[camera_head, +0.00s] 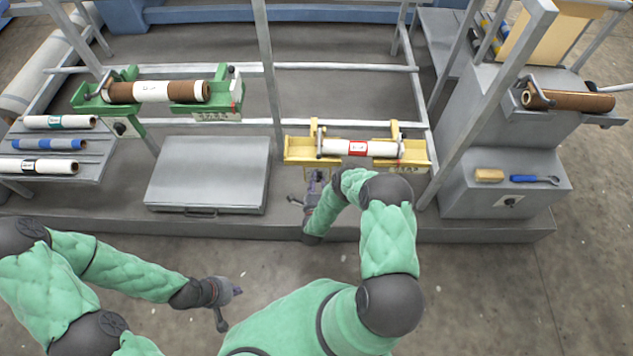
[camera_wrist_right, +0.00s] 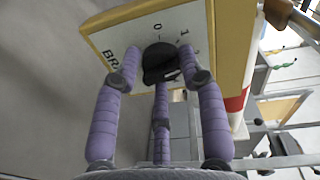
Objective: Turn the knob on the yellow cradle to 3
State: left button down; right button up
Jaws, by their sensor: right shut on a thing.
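The yellow cradle (camera_head: 296,150) holds a white roll (camera_head: 338,147) with a red-edged label. In the right wrist view, the cradle's pale front panel (camera_wrist_right: 120,38) carries a black knob (camera_wrist_right: 160,62), the marks 0 and 1, and partly hidden lettering starting "BR". A small pale mark shows on the knob's lower right; which number it points to is unclear. My right gripper (camera_head: 316,180) is at the cradle's front, its purple fingers (camera_wrist_right: 162,70) closed around the knob. Further marks are hidden by a finger. My left gripper (camera_head: 233,291) hangs away from the cradle, its fingers too small to judge.
A green cradle (camera_head: 226,112) with a brown roll stands at left, beside a grey platform (camera_head: 210,172). Several rolls lie on a rack (camera_head: 95,150). Grey posts frame the yellow cradle.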

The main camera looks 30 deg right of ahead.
jog(key=m, duration=0.4)
jog(key=m+y, duration=0.1)
jog(key=m, duration=0.4)
jog(key=shift+a+r+m+t, duration=0.1)
jog(key=shift+r+m+t, duration=0.05)
jog(key=shift+m+t, duration=0.2)
dwell(0.3)
jog(key=o, duration=1.1)
jog(key=shift+o, duration=0.2)
jog(key=shift+s, duration=0.1)
jog(key=v, duration=1.1)
jog(key=shift+s, duration=0.35)
jog(key=shift+a, duration=0.1)
